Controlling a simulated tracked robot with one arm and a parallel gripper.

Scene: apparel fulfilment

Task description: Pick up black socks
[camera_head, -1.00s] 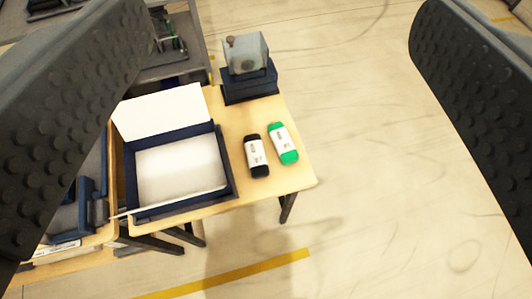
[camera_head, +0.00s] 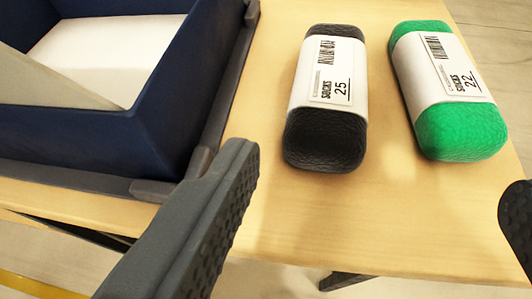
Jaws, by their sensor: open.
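The black socks (camera_head: 325,140) lie on the wooden table as a rolled bundle with a white paper band labelled "SOCKS 25". The green socks (camera_head: 462,131), banded and labelled "SOCKS 22", lie just to their right with a narrow gap between. My gripper (camera_head: 385,192) is open and empty at the table's near edge. Its left finger is nearer the camera than the black socks and to their left. Its right finger shows only in part at the right edge. Neither finger touches the socks.
A dark blue box (camera_head: 165,100) with a white inside stands left of the black socks, close to my left finger. The wooden table (camera_head: 290,220) is bare in front of the socks. Its front edge drops to the floor.

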